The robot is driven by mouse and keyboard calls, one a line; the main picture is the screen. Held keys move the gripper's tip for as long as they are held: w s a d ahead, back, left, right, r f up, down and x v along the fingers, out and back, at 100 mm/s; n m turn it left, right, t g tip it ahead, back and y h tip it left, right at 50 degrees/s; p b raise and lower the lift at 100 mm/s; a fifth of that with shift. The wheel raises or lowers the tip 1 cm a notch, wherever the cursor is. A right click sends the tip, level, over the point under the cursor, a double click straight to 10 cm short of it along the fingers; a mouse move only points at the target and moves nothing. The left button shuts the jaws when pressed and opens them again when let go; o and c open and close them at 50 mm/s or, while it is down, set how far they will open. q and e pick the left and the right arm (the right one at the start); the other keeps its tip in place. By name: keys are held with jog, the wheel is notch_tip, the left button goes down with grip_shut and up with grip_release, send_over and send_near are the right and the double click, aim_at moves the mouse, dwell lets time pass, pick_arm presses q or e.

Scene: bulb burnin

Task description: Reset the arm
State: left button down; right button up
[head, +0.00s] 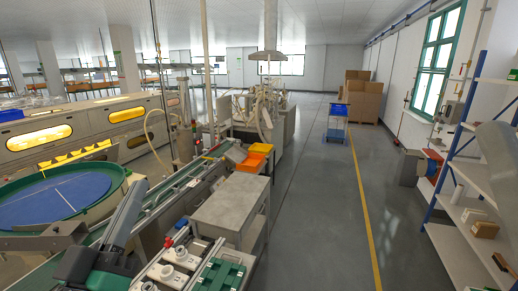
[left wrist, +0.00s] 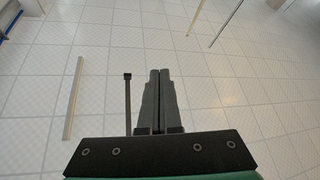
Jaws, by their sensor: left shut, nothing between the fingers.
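My left gripper (head: 134,192) shows in the lower left of the head view, above the conveyor line, with its grey fingers pointing up and away. In the left wrist view the same gripper (left wrist: 160,74) has its two dark fingers side by side and closed, with nothing held. My right gripper does not show.
A round table with a blue top (head: 62,198) stands left of the gripper. A grey bench (head: 230,208) and orange bins (head: 250,162) are to the right. White shelving (head: 462,205) lines the right side.

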pick_arm(q)
jog(key=s+d+r+m+t, duration=0.1)
jog(key=s+r+m+t, duration=0.3)
jog(key=s+r, duration=0.95)
notch_tip(320, 180, up, 16)
jog(key=p, duration=1.6)
jog(key=shift+d+p, duration=0.15)
jog(key=shift+p, duration=0.15)
